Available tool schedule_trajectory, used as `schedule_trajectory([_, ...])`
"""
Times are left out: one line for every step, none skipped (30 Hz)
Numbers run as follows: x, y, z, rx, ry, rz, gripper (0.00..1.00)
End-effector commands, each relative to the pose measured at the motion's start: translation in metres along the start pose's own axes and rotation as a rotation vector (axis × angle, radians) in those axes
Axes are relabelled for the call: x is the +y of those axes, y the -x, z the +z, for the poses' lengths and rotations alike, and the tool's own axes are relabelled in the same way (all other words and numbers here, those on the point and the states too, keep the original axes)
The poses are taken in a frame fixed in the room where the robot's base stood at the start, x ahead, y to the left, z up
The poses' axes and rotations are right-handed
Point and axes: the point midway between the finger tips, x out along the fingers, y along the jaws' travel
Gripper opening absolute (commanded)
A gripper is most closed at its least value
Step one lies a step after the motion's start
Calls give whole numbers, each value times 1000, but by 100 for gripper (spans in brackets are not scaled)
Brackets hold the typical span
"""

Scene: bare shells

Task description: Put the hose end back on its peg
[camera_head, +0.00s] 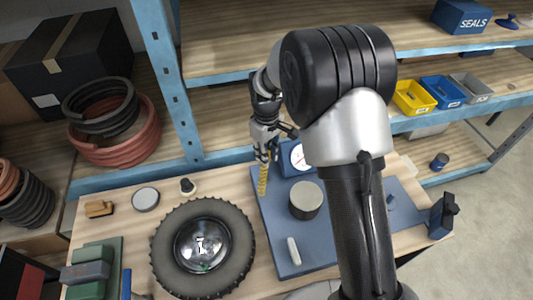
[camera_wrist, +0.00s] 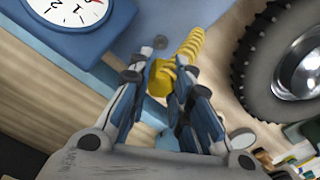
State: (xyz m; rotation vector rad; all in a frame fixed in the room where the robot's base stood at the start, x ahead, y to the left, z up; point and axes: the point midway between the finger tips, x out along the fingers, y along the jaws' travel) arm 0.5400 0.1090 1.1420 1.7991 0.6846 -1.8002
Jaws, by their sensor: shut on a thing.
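The yellow coiled hose (camera_head: 263,180) hangs below my gripper (camera_head: 264,152) in the head view, over the left edge of the blue mat (camera_head: 268,240). In the wrist view, my gripper (camera_wrist: 163,82) is shut on the yellow hose end (camera_wrist: 158,76), and the coil (camera_wrist: 190,45) runs away up and to the right. A small grey round knob (camera_wrist: 160,42) shows just beyond the fingers; I cannot tell whether it is the peg. No peg can be picked out for sure in the head view.
A blue-framed dial (camera_head: 298,158) stands behind the mat, close to my gripper. A dark cylinder (camera_head: 306,200) and a pale stick (camera_head: 293,250) are on the mat. A large tyre (camera_head: 165,250) lies to the left. A blue shelf post (camera_head: 168,85) rises behind.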

Motion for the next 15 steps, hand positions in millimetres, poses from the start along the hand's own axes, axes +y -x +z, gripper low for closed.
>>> schedule_trajectory([0, -2, 0, 0, 0, 0, 0])
schedule_trajectory([0, -3, 0, 0, 0, 0, 0])
schedule_trajectory([0, -5, 0, 0, 0, 0, 0])
schedule_trajectory([0, -7, 0, 0, 0, 0, 0])
schedule_trajectory([0, -9, 0, 0, 0, 0, 0])
schedule_trajectory([0, -12, 0, 0, -1, 0, 0])
schedule_trajectory([0, -14, 0, 0, -1, 0, 0])
schedule_trajectory([0, -17, 0, -1, -1, 0, 0])
schedule_trajectory([0, -21, 0, -1, -1, 0, 0])
schedule_trajectory([0, -24, 0, -1, -1, -1, 0])
schedule_trajectory([0, -27, 0, -1, -1, -1, 0])
schedule_trajectory([0, -31, 0, -2, -1, -1, 0])
schedule_trajectory([0, -34, 1, -2, -1, -1, 0])
schedule_trajectory([0, -37, 1, -2, -1, -1, 0])
schedule_trajectory([0, -41, 1, -2, -1, -1, 0])
